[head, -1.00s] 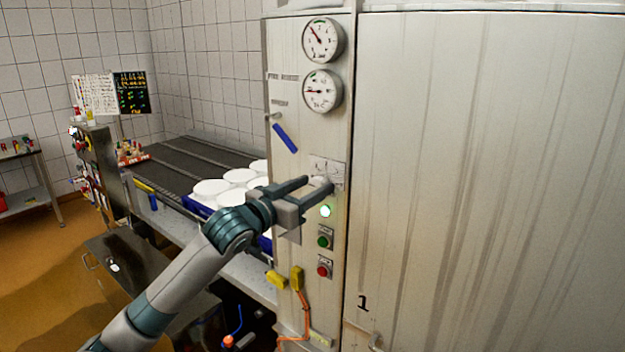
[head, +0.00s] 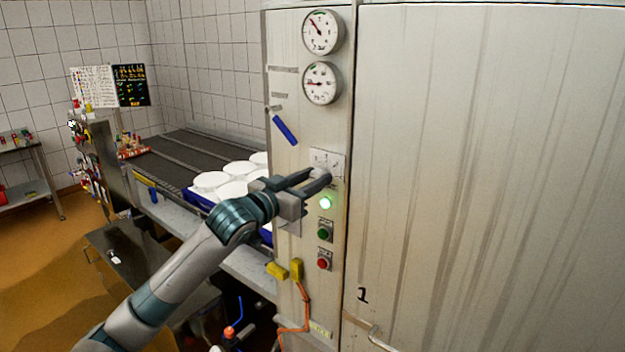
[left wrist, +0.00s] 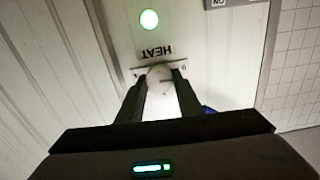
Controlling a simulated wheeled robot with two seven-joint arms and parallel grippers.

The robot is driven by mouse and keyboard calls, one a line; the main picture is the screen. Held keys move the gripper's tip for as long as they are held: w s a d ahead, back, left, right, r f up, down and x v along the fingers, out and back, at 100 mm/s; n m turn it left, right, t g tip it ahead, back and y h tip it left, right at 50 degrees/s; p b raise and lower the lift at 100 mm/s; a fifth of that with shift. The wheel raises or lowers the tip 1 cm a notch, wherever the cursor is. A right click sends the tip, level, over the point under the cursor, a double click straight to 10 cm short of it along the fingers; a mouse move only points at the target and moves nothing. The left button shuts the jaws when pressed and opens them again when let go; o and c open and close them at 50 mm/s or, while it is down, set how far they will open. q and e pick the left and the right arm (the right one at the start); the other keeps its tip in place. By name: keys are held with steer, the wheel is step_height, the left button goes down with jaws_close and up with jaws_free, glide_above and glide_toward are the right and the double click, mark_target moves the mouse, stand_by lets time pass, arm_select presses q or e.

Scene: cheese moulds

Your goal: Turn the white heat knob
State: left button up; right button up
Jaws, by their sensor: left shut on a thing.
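The white heat knob (left wrist: 158,74) sits on a pale plate (head: 335,160) on the narrow panel of the tall cabinet. The word HEAT shows upside down beside it in the left wrist view. My left gripper (head: 320,179) reaches in from the left and is shut on the knob, with one finger on each side of it. The fingers hide much of the knob in the head view. My right gripper is not in view.
Two round gauges (head: 322,83) and a blue-handled lever (head: 285,130) are above. A lit green lamp (head: 326,202), a green button (head: 325,231) and a red button (head: 324,260) are below. White moulds (head: 211,180) stand at the left by a conveyor (head: 190,152).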

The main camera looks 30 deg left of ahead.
arm_select(q)
steer(key=m, duration=0.3)
steer(key=shift+m, duration=0.4)
steer(key=m, duration=0.4)
steer(key=shift+d, duration=0.1)
steer(key=m, duration=0.9)
steer(key=shift+d+f, duration=0.1)
steer(key=shift+f, duration=0.15)
steer(key=shift+m, duration=0.4)
steer(key=o, duration=1)
